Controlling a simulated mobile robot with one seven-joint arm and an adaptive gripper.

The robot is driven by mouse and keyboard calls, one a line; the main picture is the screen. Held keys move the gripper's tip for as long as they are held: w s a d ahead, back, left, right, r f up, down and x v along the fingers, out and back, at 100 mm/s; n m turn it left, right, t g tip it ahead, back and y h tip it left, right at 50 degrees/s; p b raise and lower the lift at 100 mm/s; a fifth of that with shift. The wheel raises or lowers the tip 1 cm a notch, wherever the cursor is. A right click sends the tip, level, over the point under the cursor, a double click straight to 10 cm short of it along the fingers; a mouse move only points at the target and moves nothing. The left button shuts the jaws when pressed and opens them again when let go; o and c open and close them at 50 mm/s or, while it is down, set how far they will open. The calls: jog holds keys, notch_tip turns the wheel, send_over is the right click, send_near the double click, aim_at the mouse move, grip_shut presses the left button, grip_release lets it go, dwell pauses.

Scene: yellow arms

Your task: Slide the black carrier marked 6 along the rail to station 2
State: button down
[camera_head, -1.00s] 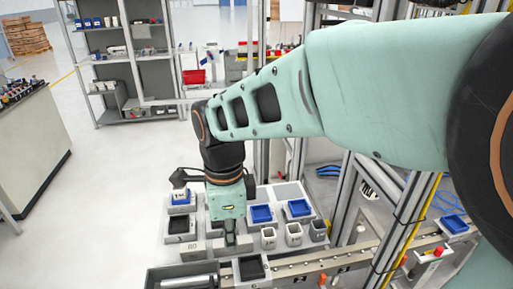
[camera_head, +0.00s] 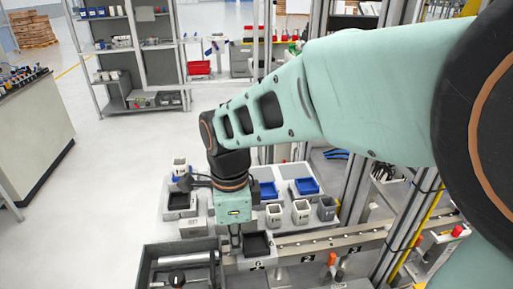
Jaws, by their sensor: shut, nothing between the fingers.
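The black carrier (camera_head: 256,244), a square open tray on a light base, sits at the left part of the rail (camera_head: 330,240). A small mark, seemingly 6, shows on its front. The mark 2 (camera_head: 307,259) is on the rail's front, right of the carrier, and a mark 3 (camera_head: 353,250) is farther right. My gripper (camera_head: 235,246) points down, shut and empty, close beside the carrier's left side. I cannot tell whether it touches the carrier. Its fingertips are small and partly hard to make out.
A dark grey bin (camera_head: 152,262) with metal parts stands left of the rail. Behind the rail are white-grey cups (camera_head: 301,211), blue trays (camera_head: 306,186) and another black tray (camera_head: 179,201). An orange-topped post (camera_head: 331,259) stands before the rail. Rail right of the carrier looks clear.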

dwell(0.3)
jog(key=w+d, duration=0.1)
jog(key=d, duration=0.3)
jog(key=w+d, duration=0.1)
jog(key=d, duration=0.3)
jog(key=w+d, duration=0.1)
jog(key=d, duration=0.3)
jog(key=shift+d, duration=0.1)
